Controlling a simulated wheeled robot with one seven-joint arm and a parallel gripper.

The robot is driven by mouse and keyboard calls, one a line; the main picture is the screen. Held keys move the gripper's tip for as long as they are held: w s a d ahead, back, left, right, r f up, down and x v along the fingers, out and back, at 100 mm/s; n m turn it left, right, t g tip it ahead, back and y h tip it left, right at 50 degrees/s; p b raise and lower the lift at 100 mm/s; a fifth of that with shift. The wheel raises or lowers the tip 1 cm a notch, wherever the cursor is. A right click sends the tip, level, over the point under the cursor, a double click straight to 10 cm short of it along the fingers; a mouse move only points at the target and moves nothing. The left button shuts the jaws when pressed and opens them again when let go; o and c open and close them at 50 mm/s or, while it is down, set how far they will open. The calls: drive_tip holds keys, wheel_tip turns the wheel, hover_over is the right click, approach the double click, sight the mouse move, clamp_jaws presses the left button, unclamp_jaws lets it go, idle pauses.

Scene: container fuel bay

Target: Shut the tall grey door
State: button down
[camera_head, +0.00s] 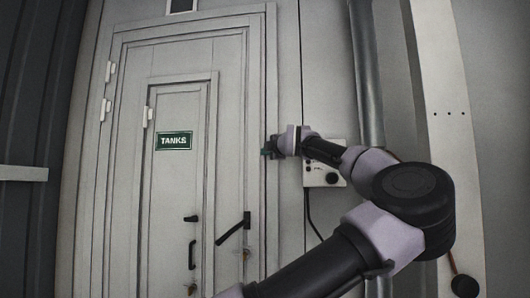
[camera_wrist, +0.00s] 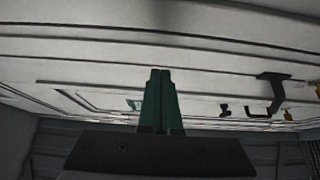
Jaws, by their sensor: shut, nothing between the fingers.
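The tall grey door (camera_head: 228,110) fills the left middle of the head view, with white hinges on its left side. A smaller panelled door with a green TANKS sign (camera_head: 174,141) is set into it. A black lever handle (camera_head: 233,228) slants near its right edge; it also shows in the wrist view (camera_wrist: 271,92). The door looks almost flush with its frame; I cannot tell if it is fully shut. My gripper (camera_head: 265,152) is at the door's right edge, above the lever. Its green fingers (camera_wrist: 160,74) are together and empty in the wrist view; contact with the door is unclear.
A pale control box (camera_head: 325,178) with a black knob hangs on the wall right of the door, just behind my arm, with a cable below. A grey vertical pipe (camera_head: 366,75) runs farther right. A black pull handle (camera_head: 192,254) is on the inner door. Dark corrugated wall stands left.

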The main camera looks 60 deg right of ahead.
drive_tip(key=v, duration=1)
drive_tip(key=shift+s+a, duration=0.15)
drive_tip(key=w+a+f+m+y, duration=0.1)
drive_tip(key=w+a+m+y, duration=0.15)
drive_tip(key=w+a, duration=0.6)
drive_tip(key=w+a+m+y, duration=0.1)
drive_tip(key=w+a+y, duration=0.3)
drive_tip(key=a, duration=0.8)
drive_tip(key=w+a+f+m+y, duration=0.1)
drive_tip(key=w+a+y, duration=0.1)
drive_tip(key=w+a, duration=0.7)
drive_tip(key=w+a+f+m+g+y, duration=0.1)
drive_tip(key=a+f+m+g+y, duration=0.1)
drive_tip(key=a+f, duration=0.8)
drive_tip(key=w+a+f+m+g+y, duration=0.1)
drive_tip(key=a+f+m+g+y, duration=0.2)
drive_tip(key=a+f+m, duration=0.4)
drive_tip(key=a+f+g, duration=0.1)
drive_tip(key=a+f, duration=0.3)
drive_tip(key=a, duration=0.5)
drive_tip(key=shift+w+a+f+g, duration=0.2)
drive_tip(key=shift+w+a+g, duration=0.1)
drive_tip(key=shift+w, duration=0.1)
